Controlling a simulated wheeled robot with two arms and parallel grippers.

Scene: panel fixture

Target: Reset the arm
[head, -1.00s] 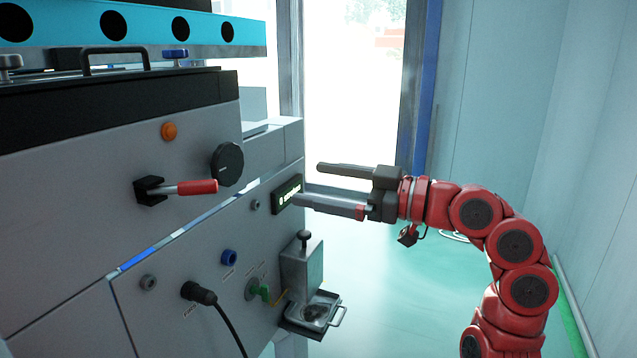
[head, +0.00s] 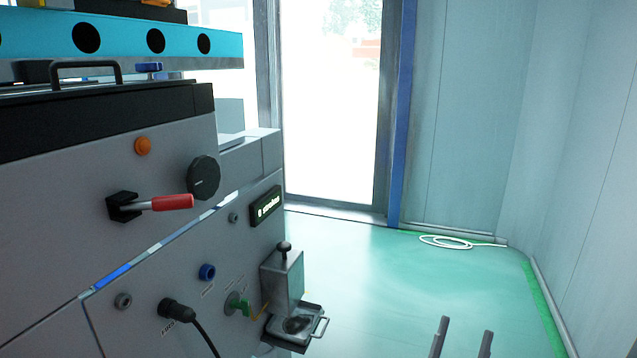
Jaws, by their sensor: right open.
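My right gripper (head: 463,339) shows only as two dark fingertips at the bottom edge of the head view, right of centre. The fingers stand apart, point upward and hold nothing. The rest of my right arm is below the picture. The gripper is to the right of the grey machine panel (head: 60,235), clear of it, with green floor behind. My left gripper is not in view.
The panel carries a red-handled lever (head: 172,202), a black knob (head: 204,177), a plugged black cable (head: 177,311) and a small metal tray (head: 300,322) jutting out low. A white cable coil (head: 446,242) lies on the open floor (head: 390,280) near the wall.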

